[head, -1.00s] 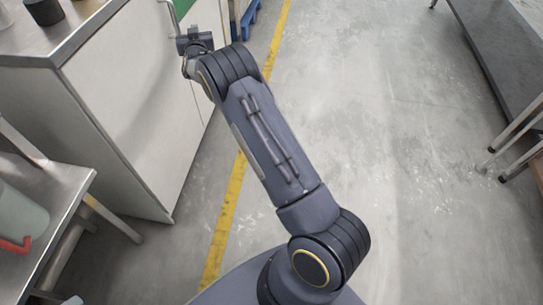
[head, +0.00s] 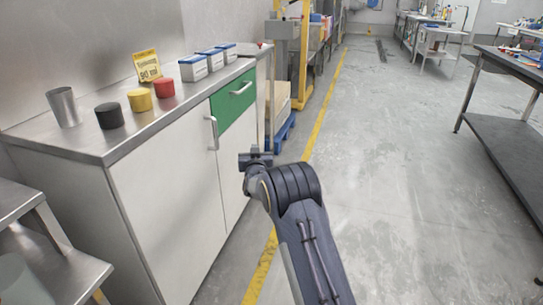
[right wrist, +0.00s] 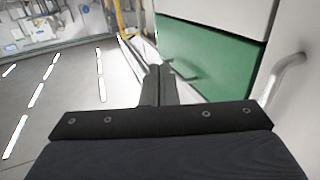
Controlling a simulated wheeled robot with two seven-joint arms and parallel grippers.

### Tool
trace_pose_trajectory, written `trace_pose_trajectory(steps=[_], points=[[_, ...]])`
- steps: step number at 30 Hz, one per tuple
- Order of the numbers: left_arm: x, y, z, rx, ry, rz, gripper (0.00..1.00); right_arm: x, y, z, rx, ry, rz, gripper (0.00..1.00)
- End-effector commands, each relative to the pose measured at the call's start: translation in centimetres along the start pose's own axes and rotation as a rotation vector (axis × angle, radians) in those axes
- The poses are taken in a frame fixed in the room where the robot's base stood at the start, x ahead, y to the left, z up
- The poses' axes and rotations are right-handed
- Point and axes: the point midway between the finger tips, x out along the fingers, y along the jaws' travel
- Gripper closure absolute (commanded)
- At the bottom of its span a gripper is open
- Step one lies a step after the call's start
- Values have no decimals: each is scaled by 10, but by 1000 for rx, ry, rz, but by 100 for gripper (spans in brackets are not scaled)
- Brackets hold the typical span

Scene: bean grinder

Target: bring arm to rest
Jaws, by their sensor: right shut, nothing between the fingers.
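My right arm (head: 312,245) reaches up from the bottom of the head view, in front of the white cabinet. My right gripper (head: 255,153) is at its far end, beside the cabinet's door and clear of the counter. In the right wrist view its two fingers (right wrist: 160,85) are together and hold nothing. The green drawer front (right wrist: 210,62) shows just past the fingers there. My left gripper is not in the head view.
The steel counter (head: 100,142) holds a metal cup (head: 64,107), black (head: 109,116), yellow (head: 140,100) and red (head: 164,87) containers and small boxes (head: 193,68). A dark table (head: 500,140) stands at right. The grey floor (head: 400,180) between is open.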

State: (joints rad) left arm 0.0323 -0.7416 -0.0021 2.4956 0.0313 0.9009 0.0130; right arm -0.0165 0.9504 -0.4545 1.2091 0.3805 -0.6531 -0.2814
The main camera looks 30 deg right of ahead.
Motion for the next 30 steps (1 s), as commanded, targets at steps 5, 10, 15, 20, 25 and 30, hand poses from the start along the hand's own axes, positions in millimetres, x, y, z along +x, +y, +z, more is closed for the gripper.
trace_pose_trajectory(steps=[5, 10, 15, 20, 25, 30], points=[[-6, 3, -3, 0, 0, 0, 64, -13, 32, -2, 1, 1, 2, 100], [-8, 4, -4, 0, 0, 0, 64, -19, 46, -1, 1, 1, 1, 100], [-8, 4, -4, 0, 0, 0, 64, -20, 48, -1, 1, 2, -1, 100], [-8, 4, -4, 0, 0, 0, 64, -28, 54, -11, 32, -38, -4, 100], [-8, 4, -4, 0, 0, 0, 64, -73, 64, -39, 148, -220, -51, 100], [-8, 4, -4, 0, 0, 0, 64, -162, 56, -64, 267, -456, -175, 100]])
